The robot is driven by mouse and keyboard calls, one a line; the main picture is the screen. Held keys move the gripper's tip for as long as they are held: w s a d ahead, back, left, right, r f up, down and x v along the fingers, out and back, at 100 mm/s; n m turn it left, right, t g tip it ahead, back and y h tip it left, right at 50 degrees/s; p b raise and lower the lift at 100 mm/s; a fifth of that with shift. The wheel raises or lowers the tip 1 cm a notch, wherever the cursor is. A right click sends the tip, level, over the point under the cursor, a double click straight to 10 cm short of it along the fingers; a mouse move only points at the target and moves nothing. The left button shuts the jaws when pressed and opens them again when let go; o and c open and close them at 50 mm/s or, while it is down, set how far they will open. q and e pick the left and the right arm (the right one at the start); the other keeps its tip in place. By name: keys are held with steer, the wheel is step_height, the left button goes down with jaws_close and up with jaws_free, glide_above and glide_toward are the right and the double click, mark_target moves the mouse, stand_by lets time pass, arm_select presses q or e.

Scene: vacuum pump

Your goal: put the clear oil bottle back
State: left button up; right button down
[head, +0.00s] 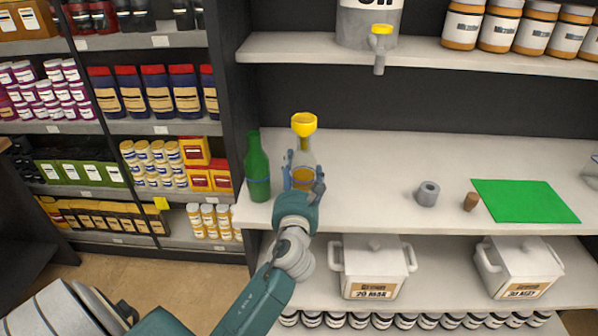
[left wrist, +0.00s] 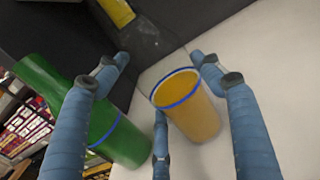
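The clear oil bottle (head: 305,160) stands upright on the white shelf, with amber oil low inside. A yellow funnel (head: 304,123) sits at its top. In the left wrist view the bottle's oil (left wrist: 190,108) shows with a blue band, and a yellow piece, likely the funnel (left wrist: 117,12), shows at the top. My left gripper (head: 303,177) is at the bottle, fingers on either side of it. In the left wrist view its fingers (left wrist: 162,66) are spread, with a gap on the left side of the bottle. My right gripper is not in view.
A green bottle (head: 257,168) stands close on the left, beside my left fingers. To the right lie a grey ring (head: 428,194), a brown cork (head: 471,201) and a green mat (head: 525,200). A yellow tap (head: 381,40) hangs above.

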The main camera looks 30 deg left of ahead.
arm_select(q)
steer(key=o, duration=0.4)
steer(key=shift+r, duration=0.15)
steer(key=shift+s+d, duration=0.2)
steer(key=shift+s, duration=0.05)
steer(key=shift+b+v, duration=0.95)
steer(key=shift+v, duration=4.75)
steer(key=shift+s+a, duration=0.1)
